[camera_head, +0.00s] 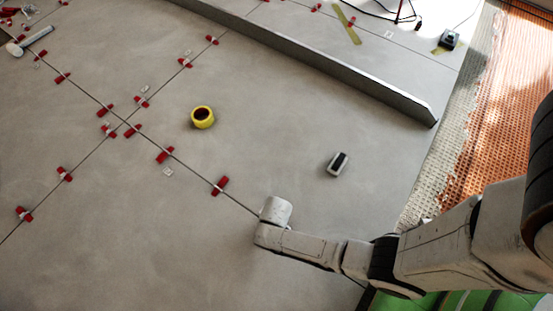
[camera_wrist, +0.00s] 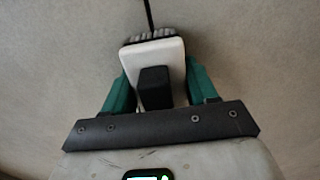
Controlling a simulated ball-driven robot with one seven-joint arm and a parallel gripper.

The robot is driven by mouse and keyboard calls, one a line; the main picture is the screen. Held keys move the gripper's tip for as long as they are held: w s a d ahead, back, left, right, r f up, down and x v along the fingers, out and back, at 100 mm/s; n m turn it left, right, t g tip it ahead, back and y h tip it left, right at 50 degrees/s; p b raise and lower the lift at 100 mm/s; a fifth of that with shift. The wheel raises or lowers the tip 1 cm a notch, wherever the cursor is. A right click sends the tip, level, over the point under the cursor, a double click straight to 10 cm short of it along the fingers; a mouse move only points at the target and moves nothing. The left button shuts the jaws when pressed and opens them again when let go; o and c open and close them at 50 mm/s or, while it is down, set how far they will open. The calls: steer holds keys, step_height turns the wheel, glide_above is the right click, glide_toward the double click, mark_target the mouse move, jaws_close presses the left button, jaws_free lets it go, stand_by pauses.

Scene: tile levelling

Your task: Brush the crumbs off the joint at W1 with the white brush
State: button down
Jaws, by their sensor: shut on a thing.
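The white brush (camera_wrist: 157,51) is between the two green fingers of my gripper (camera_wrist: 160,85) in the wrist view. Its black handle block faces the camera, and its grey bristles point to the top of the picture. A dark joint line (camera_wrist: 149,14) runs from the picture's top edge to the bristles. In the head view my wrist covers the gripper and brush, above the lower end of a long joint (camera_head: 240,203). I see no crumbs. The small white tags (camera_head: 168,171) are too small to read, so I cannot tell which is W1.
Red wedges (camera_head: 220,186) sit along the joints. A yellow tape roll (camera_head: 203,117) and a small grey-and-black block (camera_head: 338,163) lie on the tiles. A long metal straightedge (camera_head: 340,70) crosses the upper right. A white-headed mallet (camera_head: 15,49) lies at upper left.

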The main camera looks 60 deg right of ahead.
steer(key=shift+f, duration=0.2)
steer(key=shift+s, duration=0.1)
steer(key=shift+s+f+p, duration=0.1)
steer(key=shift+s+p, duration=0.2)
steer(key=shift+s, duration=0.75)
steer(key=shift+s+r+p, duration=0.15)
steer(key=shift+s+p, duration=0.3)
steer(key=shift+s, duration=0.4)
steer(key=shift+s+r+p, duration=0.1)
steer(key=shift+s+p, duration=0.3)
steer(key=shift+s, duration=0.45)
steer(key=shift+s, duration=0.1)
steer(key=shift+s+f+p, duration=0.15)
steer(key=shift+s+p, duration=0.3)
steer(key=shift+s, duration=1.35)
steer(key=shift+s, duration=1)
